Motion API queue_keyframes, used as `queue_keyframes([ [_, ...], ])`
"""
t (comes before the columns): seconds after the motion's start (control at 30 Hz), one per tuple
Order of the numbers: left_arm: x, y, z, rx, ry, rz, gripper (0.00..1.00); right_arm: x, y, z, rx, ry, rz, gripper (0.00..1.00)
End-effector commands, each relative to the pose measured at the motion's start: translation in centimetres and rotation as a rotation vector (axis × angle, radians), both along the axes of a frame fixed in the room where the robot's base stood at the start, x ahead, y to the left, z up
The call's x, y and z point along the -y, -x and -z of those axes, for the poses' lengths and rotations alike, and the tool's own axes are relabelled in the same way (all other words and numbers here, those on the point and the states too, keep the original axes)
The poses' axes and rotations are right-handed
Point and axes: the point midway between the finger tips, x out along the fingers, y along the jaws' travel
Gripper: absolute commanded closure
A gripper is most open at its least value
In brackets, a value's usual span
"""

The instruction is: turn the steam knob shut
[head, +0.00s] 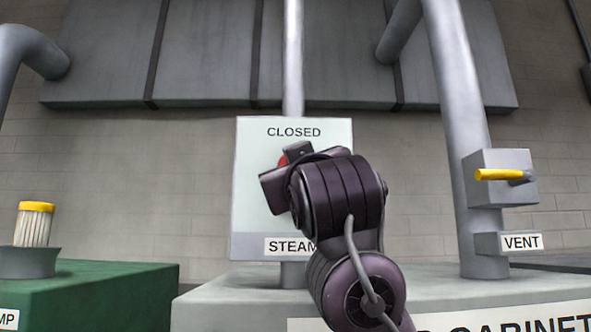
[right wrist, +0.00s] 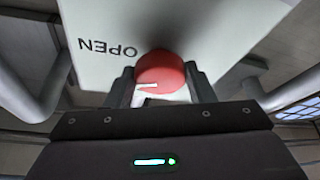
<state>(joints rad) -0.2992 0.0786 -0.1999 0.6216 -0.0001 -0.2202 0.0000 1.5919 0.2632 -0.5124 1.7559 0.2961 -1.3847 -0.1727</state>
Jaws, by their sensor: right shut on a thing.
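The steam panel (head: 250,215) is a pale upright board with CLOSED printed at its top and a STEAM label at its bottom. The red steam knob (head: 282,160) is mostly hidden behind my right gripper in the head view. In the right wrist view the round red knob (right wrist: 162,68) sits between the two fingers of my right gripper (right wrist: 163,86), which is shut on it. A white mark (right wrist: 146,87) shows at the knob's lower left there. The word OPEN (right wrist: 107,47) appears inverted to the knob's left. My left gripper is out of view.
A vent pipe with a yellow-handled lever (head: 498,174) and a VENT label (head: 521,242) stands at the right. A yellow-capped ribbed cylinder (head: 35,224) stands on a green box (head: 105,292) at the left. Grey ducting (head: 205,50) runs above.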

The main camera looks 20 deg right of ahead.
Motion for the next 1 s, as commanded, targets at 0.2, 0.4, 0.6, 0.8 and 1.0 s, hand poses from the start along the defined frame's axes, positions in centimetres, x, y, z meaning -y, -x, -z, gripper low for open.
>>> queue_keyframes([
  [0.2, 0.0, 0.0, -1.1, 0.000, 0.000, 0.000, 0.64, 0.0, 0.0, -0.3, -0.057, 0.197, -0.006, 0.74],
  [0.4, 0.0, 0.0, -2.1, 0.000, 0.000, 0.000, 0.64, 0.1, 0.1, -0.4, -0.108, 0.380, -0.006, 0.74],
  [0.6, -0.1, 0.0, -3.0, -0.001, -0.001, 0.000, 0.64, 0.1, 0.1, -0.5, -0.160, 0.564, -0.006, 0.74],
  [0.8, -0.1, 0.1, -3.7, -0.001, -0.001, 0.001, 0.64, 0.2, 0.1, -0.6, -0.212, 0.745, -0.006, 0.74],
  [1.0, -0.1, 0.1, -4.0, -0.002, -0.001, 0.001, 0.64, 0.2, 0.1, -0.6, -0.260, 0.909, -0.004, 0.74],
])
